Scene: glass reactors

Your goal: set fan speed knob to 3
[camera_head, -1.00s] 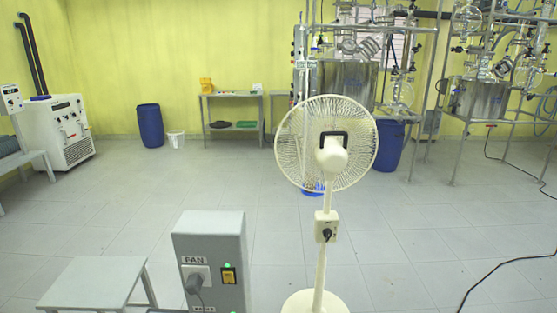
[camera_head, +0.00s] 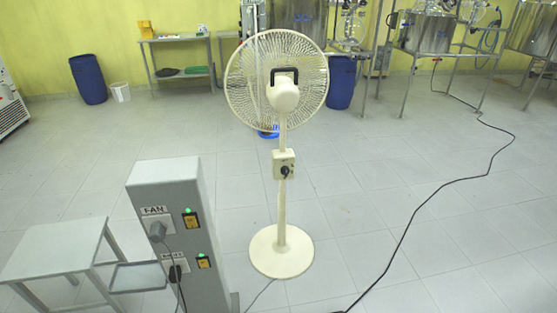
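The dark fan speed knob (camera_head: 285,171) is on the box's face towards me. It is too small to read which number it points at. Neither of my grippers shows in the head view.
A grey power post (camera_head: 170,190) with a FAN label, plugs and green-lit switches stands left of the fan. A small grey table (camera_head: 55,250) is beside it. A black cable (camera_head: 400,240) crosses the floor at right.

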